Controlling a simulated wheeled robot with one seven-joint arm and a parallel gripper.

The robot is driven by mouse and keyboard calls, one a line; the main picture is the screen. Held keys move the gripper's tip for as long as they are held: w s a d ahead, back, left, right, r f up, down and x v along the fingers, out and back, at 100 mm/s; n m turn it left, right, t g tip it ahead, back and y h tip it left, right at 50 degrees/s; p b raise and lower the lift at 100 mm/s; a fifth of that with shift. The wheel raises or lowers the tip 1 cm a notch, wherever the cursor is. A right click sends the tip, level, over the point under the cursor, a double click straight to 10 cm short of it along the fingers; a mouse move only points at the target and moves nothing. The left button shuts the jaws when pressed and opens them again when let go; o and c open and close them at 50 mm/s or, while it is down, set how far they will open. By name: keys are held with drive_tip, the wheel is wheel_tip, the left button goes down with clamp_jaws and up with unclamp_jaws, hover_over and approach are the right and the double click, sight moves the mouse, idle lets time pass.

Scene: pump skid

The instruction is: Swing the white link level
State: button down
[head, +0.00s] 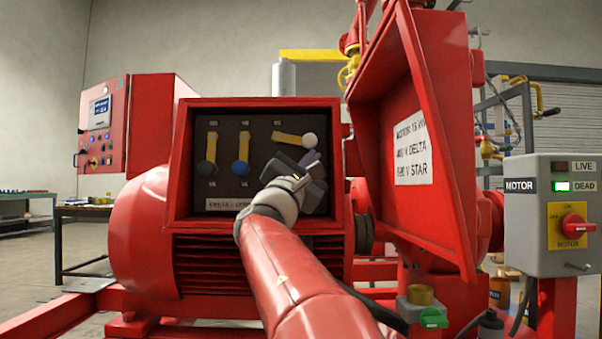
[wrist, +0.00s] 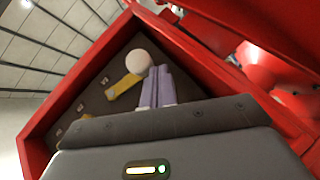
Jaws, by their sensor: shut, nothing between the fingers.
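The white link is a yellow bar (head: 288,137) with a round white knob (head: 309,139) at its right end, inside the open red terminal box (head: 262,103). The bar lies close to level, with the knob end slightly lower. In the wrist view the white knob (wrist: 138,62) and its yellow bar (wrist: 124,87) lie just left of my fingers. My gripper (head: 311,158) is just below the knob, its pale violet fingers (wrist: 158,84) shut and empty. I cannot tell whether the fingers touch the knob.
Two other links hang upright, with a black knob (head: 206,168) and a blue knob (head: 240,168). The open box lid (head: 425,215) stands close on the right. A grey motor switch box (head: 551,215) shows a green lamp by DEAD.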

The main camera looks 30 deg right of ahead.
drive_tip(key=shift+s+d+r, duration=0.3)
drive_tip(key=shift+d+r, duration=0.2)
drive_tip(key=shift+r, duration=0.45)
